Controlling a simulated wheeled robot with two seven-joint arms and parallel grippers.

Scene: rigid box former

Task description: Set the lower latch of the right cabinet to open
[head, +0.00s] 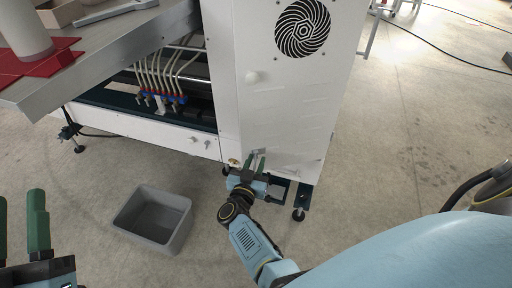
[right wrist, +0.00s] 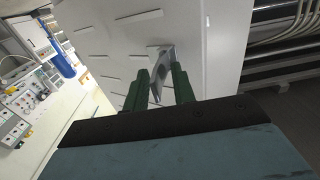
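The right cabinet (head: 290,110) is the white housing with a round black fan grille. Its lower latch (head: 259,152) is a small metal piece low on the white panel, partly hidden by my right gripper. In the right wrist view the latch (right wrist: 161,66) is a grey metal tab standing out from the panel. My right gripper (head: 257,161) has its green fingers on either side of the tab, apart from each other; whether either finger touches it is unclear. My left gripper (head: 20,222) is open and empty at the lower left.
A grey open bin (head: 152,218) stands on the floor left of my right arm. A metal table (head: 110,50) with a red piece and trays is at upper left. Hoses with blue fittings (head: 165,98) sit beneath it. The floor at right is mostly clear, with a cable at the back.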

